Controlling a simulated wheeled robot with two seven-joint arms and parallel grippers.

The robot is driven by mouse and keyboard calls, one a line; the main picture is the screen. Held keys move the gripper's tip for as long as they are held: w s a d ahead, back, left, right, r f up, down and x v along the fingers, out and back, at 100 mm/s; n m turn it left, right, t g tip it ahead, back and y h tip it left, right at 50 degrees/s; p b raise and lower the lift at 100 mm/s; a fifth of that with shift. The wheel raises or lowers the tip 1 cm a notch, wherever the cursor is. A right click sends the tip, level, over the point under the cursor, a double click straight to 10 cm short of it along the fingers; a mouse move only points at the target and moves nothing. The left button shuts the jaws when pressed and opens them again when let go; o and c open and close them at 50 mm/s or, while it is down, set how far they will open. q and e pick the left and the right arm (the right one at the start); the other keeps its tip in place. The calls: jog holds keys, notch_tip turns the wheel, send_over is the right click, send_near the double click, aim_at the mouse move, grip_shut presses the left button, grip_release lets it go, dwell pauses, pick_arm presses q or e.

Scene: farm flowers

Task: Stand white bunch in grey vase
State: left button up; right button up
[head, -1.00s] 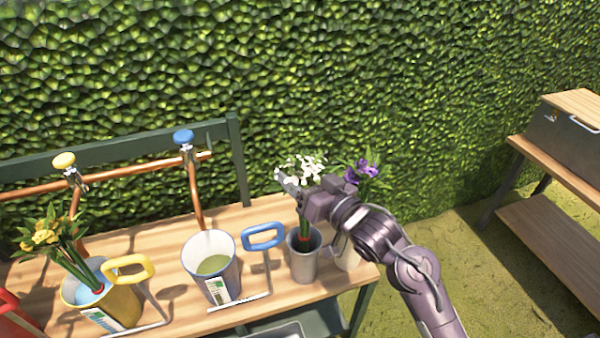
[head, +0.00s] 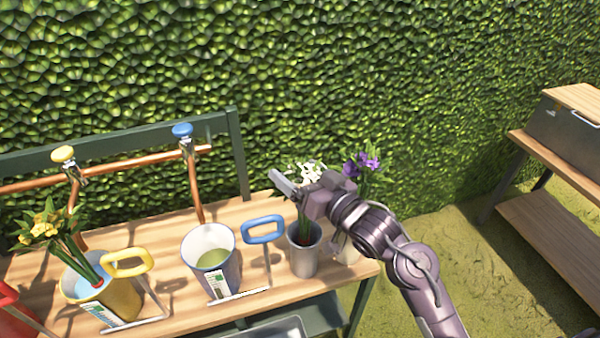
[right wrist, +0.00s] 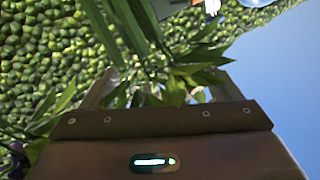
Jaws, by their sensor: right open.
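The white bunch (head: 308,170) stands with its green stems in the grey vase (head: 303,262) at the right end of the bench. Its blooms show just above and behind my right gripper (head: 284,188). My right gripper is open beside the stems, above the vase rim. In the right wrist view, green stems and leaves (right wrist: 135,30) fill the space in front of and between the open fingers. Part of the bunch is hidden behind the gripper. My left gripper is not in view.
A purple bunch (head: 362,165) stands in a pale vase (head: 347,252), partly behind my right arm. A blue-handled bucket (head: 222,278) and a yellow bucket (head: 118,298) with yellow flowers (head: 45,228) stand to the left. Copper pipes with taps (head: 183,132) run behind. A hedge backs the bench.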

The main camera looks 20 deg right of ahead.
jog(key=shift+s, duration=0.1)
jog(key=shift+s+d+f, duration=0.1)
jog(key=shift+s+d, duration=0.15)
jog(key=shift+s, duration=0.05)
jog(key=v, duration=0.7)
jog(key=shift+b, duration=0.4)
